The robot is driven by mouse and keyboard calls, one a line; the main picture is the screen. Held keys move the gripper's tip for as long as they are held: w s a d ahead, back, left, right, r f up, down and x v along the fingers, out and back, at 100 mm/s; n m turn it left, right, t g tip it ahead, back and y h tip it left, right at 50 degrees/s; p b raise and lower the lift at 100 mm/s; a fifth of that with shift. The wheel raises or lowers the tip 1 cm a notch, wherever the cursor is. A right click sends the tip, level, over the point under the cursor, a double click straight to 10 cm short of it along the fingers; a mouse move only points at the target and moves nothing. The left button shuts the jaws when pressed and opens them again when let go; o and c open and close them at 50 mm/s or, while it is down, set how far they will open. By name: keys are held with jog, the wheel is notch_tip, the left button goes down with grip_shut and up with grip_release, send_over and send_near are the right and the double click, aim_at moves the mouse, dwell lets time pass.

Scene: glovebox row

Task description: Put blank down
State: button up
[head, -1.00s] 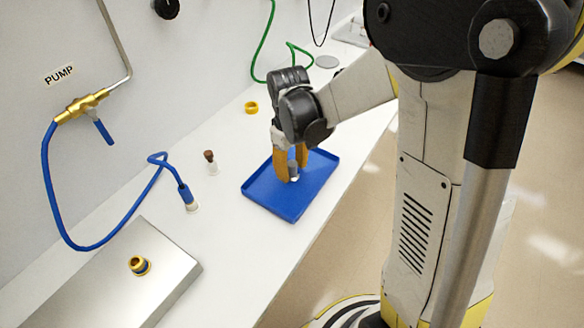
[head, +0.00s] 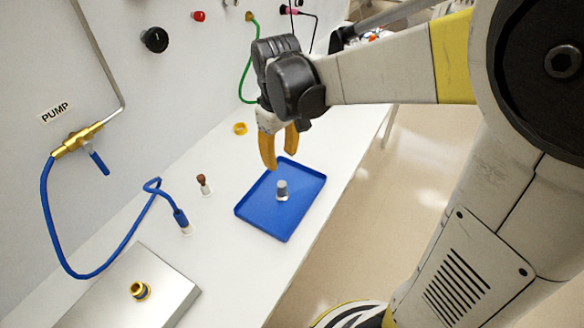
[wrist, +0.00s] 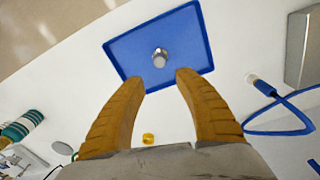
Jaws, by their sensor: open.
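The blank (head: 282,189), a small grey metal piece, stands upright in the blue tray (head: 262,221), near its middle. It also shows in the wrist view (wrist: 160,57), with bare tray floor around it. My gripper (head: 279,160) is open and empty, above the tray and clear of the blank. In the wrist view the two yellow fingers (wrist: 158,80) are spread wide, with the blank beyond their tips.
A steel plate (head: 110,290) with a brass fitting (head: 140,291) lies at the front left. The blue hose's end (head: 181,221), a small brown-topped vial (head: 204,184) and a yellow ring (head: 240,128) are on the white bench left of the tray.

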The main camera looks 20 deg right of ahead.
jog(key=s+r+m+t, duration=0.2)
jog(key=s+t, duration=0.1)
jog(key=s, duration=0.3)
jog(key=s+r+m+t, duration=0.2)
jog(key=s+r+t, duration=0.1)
jog(key=s, duration=0.3)
jog(key=shift+r+m+t, duration=0.3)
jog(key=shift+m+t, duration=0.1)
jog(key=shift+s, duration=0.1)
